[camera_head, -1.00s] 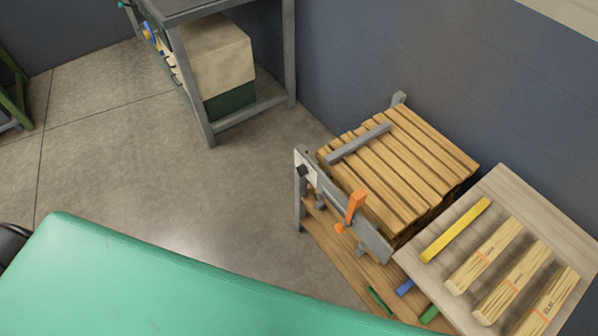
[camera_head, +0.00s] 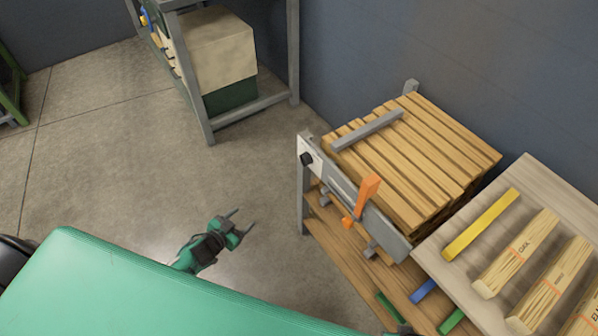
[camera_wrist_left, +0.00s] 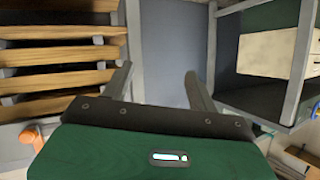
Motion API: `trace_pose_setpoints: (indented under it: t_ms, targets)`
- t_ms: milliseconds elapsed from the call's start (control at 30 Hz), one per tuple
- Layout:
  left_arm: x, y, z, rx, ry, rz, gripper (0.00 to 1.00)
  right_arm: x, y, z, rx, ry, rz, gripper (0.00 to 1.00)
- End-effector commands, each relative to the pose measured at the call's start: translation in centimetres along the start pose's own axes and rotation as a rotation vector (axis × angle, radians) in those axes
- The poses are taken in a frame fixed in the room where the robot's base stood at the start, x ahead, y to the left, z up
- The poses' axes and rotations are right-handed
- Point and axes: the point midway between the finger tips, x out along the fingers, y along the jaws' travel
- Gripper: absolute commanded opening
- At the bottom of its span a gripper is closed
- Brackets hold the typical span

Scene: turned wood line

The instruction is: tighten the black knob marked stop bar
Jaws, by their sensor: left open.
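A black knob (camera_head: 306,158) sits on a pale plate at the left end of the grey bar on the front of the wood rack. Its marking is too small to read. My left gripper (camera_head: 243,220) is open and empty, over the floor to the left of the rack and apart from the knob. In the left wrist view its two fingers (camera_wrist_left: 158,75) are spread with nothing between them. I cannot make out the knob in that view. My right gripper does not show.
The rack holds stacked wooden strips (camera_head: 415,155) under a grey bar (camera_head: 368,131). An orange lever (camera_head: 368,190) stands out from its front. A tray (camera_head: 465,215) with a yellow bar (camera_head: 481,224) and labelled wood bundles is at right. A grey-framed shelf (camera_head: 293,55) stands behind; open floor lies between.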

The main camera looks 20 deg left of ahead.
Motion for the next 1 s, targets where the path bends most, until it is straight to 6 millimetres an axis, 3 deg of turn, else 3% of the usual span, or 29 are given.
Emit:
trace_pose_setpoints:
  t_ms: [33,167,300,400,633,767,1000]
  targets:
    - [1.0,-0.5,-1.6,0.023,0.065,0.019,0.59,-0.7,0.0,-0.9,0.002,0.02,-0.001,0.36]
    - [1.9,-0.9,-7.0,0.071,0.215,0.083,0.59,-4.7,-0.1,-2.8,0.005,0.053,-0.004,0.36]
    - [1.8,-0.5,-12.2,0.127,0.353,0.166,0.59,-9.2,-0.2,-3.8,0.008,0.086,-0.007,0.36]
    - [1.3,0.1,-15.0,0.16,0.425,0.222,0.59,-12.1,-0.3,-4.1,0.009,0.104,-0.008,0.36]
    - [0.3,1.1,-18.2,0.203,0.499,0.291,0.59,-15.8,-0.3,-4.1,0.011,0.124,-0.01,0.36]
    - [0.7,1.3,-18.8,0.203,0.505,0.296,0.59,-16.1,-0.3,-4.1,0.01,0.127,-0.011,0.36]
    - [3.7,2.5,-20.4,0.203,0.506,0.295,0.59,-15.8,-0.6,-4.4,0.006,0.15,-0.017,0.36]
